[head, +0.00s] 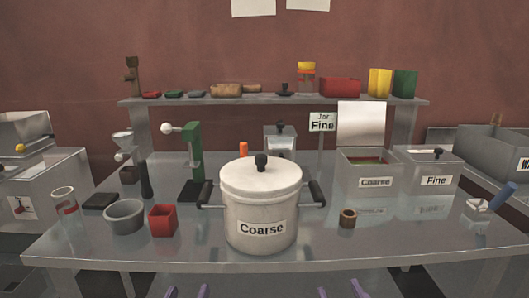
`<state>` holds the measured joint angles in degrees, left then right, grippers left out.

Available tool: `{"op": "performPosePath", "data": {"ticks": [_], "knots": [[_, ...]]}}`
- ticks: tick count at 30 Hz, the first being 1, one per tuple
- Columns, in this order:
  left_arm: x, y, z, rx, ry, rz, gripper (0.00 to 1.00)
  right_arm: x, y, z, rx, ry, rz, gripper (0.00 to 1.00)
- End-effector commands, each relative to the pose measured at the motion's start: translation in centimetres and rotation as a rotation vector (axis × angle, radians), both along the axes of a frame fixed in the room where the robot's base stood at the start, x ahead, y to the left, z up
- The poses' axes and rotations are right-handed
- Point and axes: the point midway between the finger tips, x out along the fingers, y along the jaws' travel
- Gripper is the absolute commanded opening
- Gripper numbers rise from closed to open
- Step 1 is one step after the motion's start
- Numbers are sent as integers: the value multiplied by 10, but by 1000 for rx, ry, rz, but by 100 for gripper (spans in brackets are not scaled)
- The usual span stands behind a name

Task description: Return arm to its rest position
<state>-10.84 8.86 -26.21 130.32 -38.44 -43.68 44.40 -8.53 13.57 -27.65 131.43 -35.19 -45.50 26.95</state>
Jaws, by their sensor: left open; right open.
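The purple fingertips of my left gripper (187,292) show at the bottom edge of the head view, left of centre. They are apart, with nothing visible between them. The purple fingertips of my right gripper (340,291) show at the bottom edge, right of centre, also apart and empty. Both grippers appear in front of the table's near edge, apart from the objects on it. The rest of both arms is out of view.
The metal table (330,252) holds a lidded white pot (258,205) labelled Coarse near its front. A red cup (162,220), a grey bowl (124,216) and a glass jar (66,205) stand left. An open Coarse bin (365,183) and a Fine bin (432,182) stand right.

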Motion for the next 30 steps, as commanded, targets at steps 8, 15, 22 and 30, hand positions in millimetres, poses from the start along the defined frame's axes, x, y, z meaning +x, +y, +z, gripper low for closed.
{"op": "performPosePath", "data": {"ticks": [8,15,22,30], "knots": [[-25,-2,-99,69,202,-83,40,-23,0,-99,7,206,50,40],[-98,6,-229,114,461,-192,40,-96,-9,-231,71,481,88,40],[-174,22,-307,118,619,-248,40,-174,-24,-312,150,657,72,40],[-193,27,-322,118,650,-257,40,-193,-30,-328,169,691,62,40]]}}
